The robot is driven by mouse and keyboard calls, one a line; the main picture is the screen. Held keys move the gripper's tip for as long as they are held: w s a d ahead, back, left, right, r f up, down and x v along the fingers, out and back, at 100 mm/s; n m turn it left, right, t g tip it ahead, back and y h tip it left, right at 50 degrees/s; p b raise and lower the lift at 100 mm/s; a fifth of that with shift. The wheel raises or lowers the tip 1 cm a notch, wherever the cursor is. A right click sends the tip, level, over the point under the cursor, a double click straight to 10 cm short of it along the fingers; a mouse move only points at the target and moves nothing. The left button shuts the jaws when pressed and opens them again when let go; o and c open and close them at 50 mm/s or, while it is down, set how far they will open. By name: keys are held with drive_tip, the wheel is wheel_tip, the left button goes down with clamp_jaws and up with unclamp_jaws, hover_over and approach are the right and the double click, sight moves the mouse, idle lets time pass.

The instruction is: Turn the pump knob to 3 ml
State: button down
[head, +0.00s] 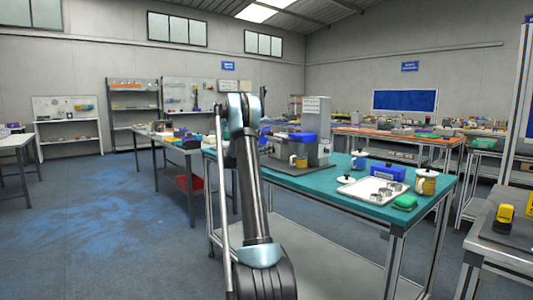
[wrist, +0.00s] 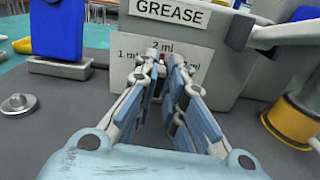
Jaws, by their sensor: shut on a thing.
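The grease pump (wrist: 205,45) is a grey box with a GREASE label (wrist: 168,11) in the wrist view. Below the label is a white dial plate (wrist: 122,72) marked 1 ml at left, 2 ml at top and another ml mark at right, its number covered by a finger. My gripper (wrist: 164,66) is at the dial, its fingers closed on the pump knob (wrist: 160,84), which is mostly hidden between them. A small red mark shows near the 2 ml label. In the head view the grey machine (head: 318,112) stands on the teal table, with my arm in front.
A blue block (wrist: 57,30) and a round metal piece (wrist: 18,104) are left of the dial; a yellow cylinder (wrist: 292,122) is at right. On the teal table (head: 325,185) are a white tray (head: 352,188), a blue box (head: 387,172) and a yellow-banded mug (head: 426,183).

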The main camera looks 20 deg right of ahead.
drive_tip(key=m, duration=0.6)
drive_tip(key=shift+s+f, duration=0.1)
drive_tip(key=shift+s, duration=0.1)
drive_tip(key=shift+s+f+m, duration=0.1)
drive_tip(key=shift+f+m, duration=0.05)
drive_tip(key=shift+m, duration=1.2)
drive_tip(key=shift+s+f+m, duration=0.1)
drive_tip(key=shift+m, duration=1.25)
drive_tip(key=c, duration=1.7)
unclamp_jaws()
drive_tip(key=shift+d, duration=0.1)
drive_tip(key=shift+s, duration=0.1)
drive_tip(key=v, duration=1.2)
